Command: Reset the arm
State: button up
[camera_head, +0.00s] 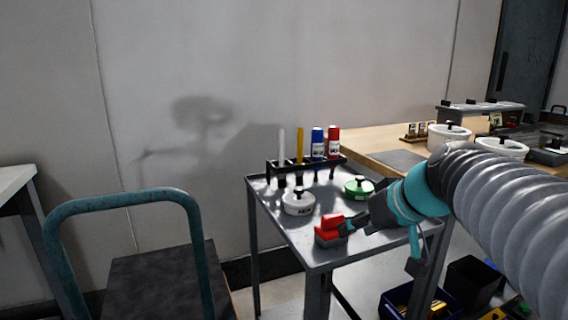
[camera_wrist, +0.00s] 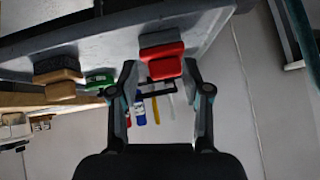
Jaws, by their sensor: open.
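My gripper (camera_head: 352,225) is at the near right part of the grey table's top (camera_head: 300,238), next to a red-and-grey block (camera_head: 331,235). In the wrist view my gripper (camera_wrist: 163,88) has its two fingers spread apart, with nothing held. The red-and-grey block (camera_wrist: 162,62) shows between and beyond the fingertips in that view. I cannot tell whether a finger touches it. My arm reaches in from the right and hides part of the table's right side.
A white lidded pot (camera_head: 297,204) and a green lidded one (camera_head: 358,190) stand on the tabletop. A rack (camera_head: 285,167) behind holds upright sticks and bottles. A tan block (camera_wrist: 58,90) shows in the wrist view. A teal-handled cart (camera_head: 125,196) stands left, a wooden bench (camera_head: 385,143) right.

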jog(key=s+d+f+m+g+h, duration=0.1)
jog(key=s+f+m+h, duration=0.2)
jog(key=s+f, duration=0.9)
jog(key=s+h, duration=0.1)
jog(key=s, duration=0.3)
jog(key=shift+s+d+f+g, duration=0.2)
jog(key=shift+f+g, duration=0.2)
